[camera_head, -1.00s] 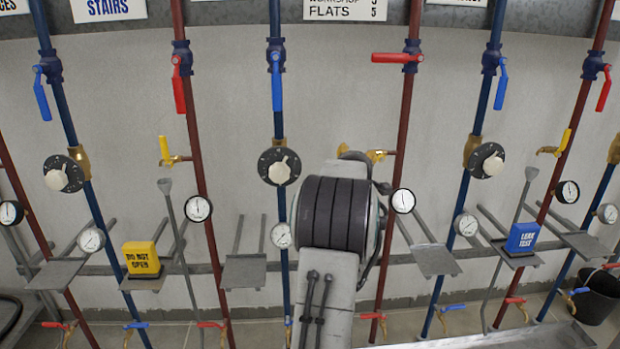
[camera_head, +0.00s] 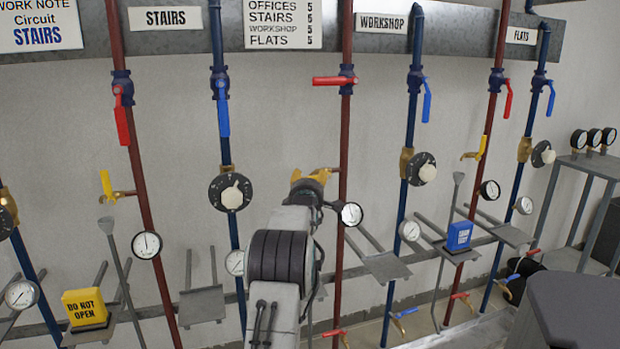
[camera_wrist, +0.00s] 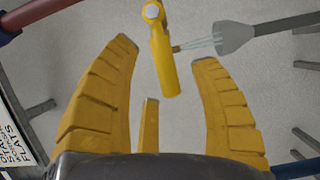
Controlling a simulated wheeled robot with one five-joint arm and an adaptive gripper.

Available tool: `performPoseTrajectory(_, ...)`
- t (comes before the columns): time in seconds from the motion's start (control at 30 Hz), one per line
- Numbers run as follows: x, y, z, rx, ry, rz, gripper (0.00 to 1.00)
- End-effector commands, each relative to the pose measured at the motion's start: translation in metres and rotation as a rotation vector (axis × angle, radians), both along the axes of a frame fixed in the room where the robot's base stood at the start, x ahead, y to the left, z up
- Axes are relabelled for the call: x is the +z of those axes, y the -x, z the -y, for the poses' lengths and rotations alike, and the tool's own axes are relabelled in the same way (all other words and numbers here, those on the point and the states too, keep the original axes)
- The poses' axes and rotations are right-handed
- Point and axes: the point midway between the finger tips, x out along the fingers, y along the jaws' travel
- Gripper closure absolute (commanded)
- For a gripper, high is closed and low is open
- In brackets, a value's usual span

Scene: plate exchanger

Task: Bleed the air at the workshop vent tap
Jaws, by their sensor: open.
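The workshop vent tap's yellow lever (camera_wrist: 164,70) shows in the wrist view, with a white hub at its top end. A short brass spout (camera_wrist: 177,48) leaves its right side, and thin pale streaks run from it into a grey funnel (camera_wrist: 235,38). My gripper (camera_wrist: 164,52) is open, its yellow fingers on either side of the lever, with gaps visible on both sides. In the head view my arm's end largely hides this tap beside the red pipe (camera_head: 345,125) near the WORKSHOP sign (camera_head: 381,22). That pipe's red handle (camera_head: 334,80) lies crosswise.
Other yellow-handled taps stand left (camera_head: 106,184) and right (camera_head: 482,147). A yellow DO NOT OPEN block (camera_head: 84,308) and a blue block (camera_head: 459,236) sit on small shelves. Gauges and pipes crowd the wall. A grey stand with gauges (camera_head: 586,165) is at right.

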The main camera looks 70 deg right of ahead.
Motion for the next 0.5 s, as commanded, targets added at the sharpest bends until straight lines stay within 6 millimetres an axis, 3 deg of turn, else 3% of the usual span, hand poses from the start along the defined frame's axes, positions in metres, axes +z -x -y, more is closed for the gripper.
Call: performPoseTrajectory(0.5,0.000,-0.006,0.024,0.000,-0.001,0.001,0.43)
